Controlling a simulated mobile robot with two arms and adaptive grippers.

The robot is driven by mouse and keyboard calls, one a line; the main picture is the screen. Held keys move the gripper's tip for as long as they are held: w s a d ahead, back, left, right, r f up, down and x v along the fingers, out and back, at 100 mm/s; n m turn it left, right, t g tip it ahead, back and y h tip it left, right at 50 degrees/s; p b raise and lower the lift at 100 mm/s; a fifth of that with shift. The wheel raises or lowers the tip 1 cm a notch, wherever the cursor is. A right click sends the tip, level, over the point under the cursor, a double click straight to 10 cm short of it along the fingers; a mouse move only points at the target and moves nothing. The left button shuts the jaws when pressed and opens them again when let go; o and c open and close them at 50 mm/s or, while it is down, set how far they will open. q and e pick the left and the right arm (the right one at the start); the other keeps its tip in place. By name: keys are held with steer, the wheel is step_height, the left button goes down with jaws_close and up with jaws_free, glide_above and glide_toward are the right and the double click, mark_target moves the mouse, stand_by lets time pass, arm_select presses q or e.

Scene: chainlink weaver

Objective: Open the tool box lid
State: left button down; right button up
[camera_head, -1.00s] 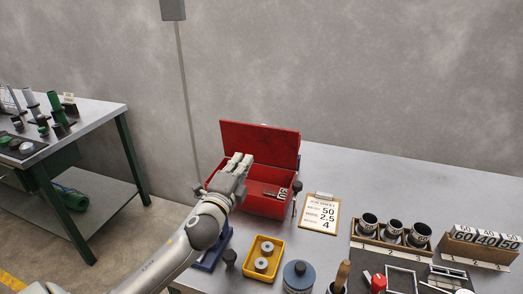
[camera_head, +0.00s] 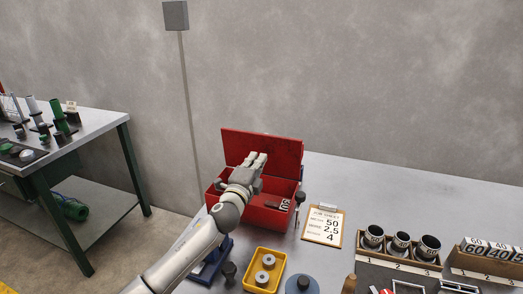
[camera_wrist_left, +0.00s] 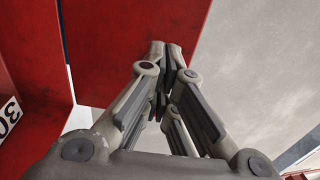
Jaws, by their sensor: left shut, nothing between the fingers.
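The red tool box (camera_head: 262,213) stands on the grey table against the wall. Its red lid (camera_head: 282,151) is raised and stands upright at the back, so the box is open. In the head view my left gripper (camera_head: 258,160) reaches over the box, its fingers in front of the lid. In the left wrist view the lid (camera_wrist_left: 110,35) fills the upper left, and my left gripper (camera_wrist_left: 165,50) is shut and empty, its tips at or very close to the lid. Whether they touch is unclear. My right gripper is not in view.
A clipboard job sheet (camera_head: 323,225) lies right of the box. A yellow tray (camera_head: 264,269) with grey parts and a blue round part (camera_head: 302,284) are in front. Cups in a wooden rack (camera_head: 400,243) stand further right.

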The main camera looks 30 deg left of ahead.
mark_target(264, 147)
arm_select(q)
steer(key=shift+p+x, duration=0.3)
steer(key=shift+x, duration=1.9)
